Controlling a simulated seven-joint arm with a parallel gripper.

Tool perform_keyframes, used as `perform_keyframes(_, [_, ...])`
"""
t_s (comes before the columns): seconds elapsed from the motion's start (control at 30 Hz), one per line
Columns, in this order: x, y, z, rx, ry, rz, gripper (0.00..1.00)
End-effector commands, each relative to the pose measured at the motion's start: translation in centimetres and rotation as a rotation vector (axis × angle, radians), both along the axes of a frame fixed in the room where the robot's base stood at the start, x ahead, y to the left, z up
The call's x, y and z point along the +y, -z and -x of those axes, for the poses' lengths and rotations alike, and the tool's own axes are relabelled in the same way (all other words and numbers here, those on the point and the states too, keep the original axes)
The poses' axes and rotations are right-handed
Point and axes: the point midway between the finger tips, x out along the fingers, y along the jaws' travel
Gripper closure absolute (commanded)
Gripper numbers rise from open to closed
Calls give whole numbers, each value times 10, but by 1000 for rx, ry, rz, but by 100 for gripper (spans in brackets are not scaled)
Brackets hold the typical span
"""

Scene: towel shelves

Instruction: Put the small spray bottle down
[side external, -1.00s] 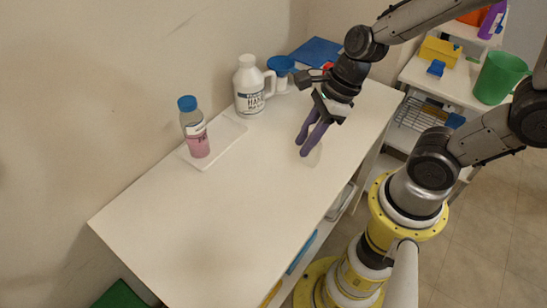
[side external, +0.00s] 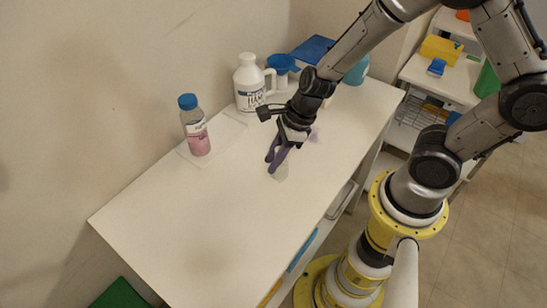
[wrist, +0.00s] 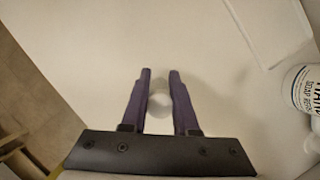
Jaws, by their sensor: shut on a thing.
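My gripper (side external: 276,168) has purple fingers pointing down over the middle of the white tabletop. A small, pale, see-through thing, which I take to be the small spray bottle (wrist: 158,102), shows between the fingers in the wrist view. The fingers are closed on it. In the side view the bottle (side external: 282,173) is only a faint clear shape at the fingertips, mostly hidden by them. I cannot tell whether its base touches the tabletop.
A blue-capped bottle of pink liquid (side external: 196,130) stands on a thin white board (side external: 228,128) by the wall. A white jug (side external: 248,85), blue funnel-like item (side external: 284,66) and teal container (side external: 357,70) stand toward the back. The tabletop's front (side external: 200,225) is clear.

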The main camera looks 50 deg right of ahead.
Motion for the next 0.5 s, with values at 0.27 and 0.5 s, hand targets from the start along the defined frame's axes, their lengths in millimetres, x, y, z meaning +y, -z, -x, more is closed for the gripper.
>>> perform_keyframes(0.27, [0, 0, 0, -1, 0, 0, 100])
perform_keyframes(0.5, [0, 4, 0, 1, 0, -1, 52])
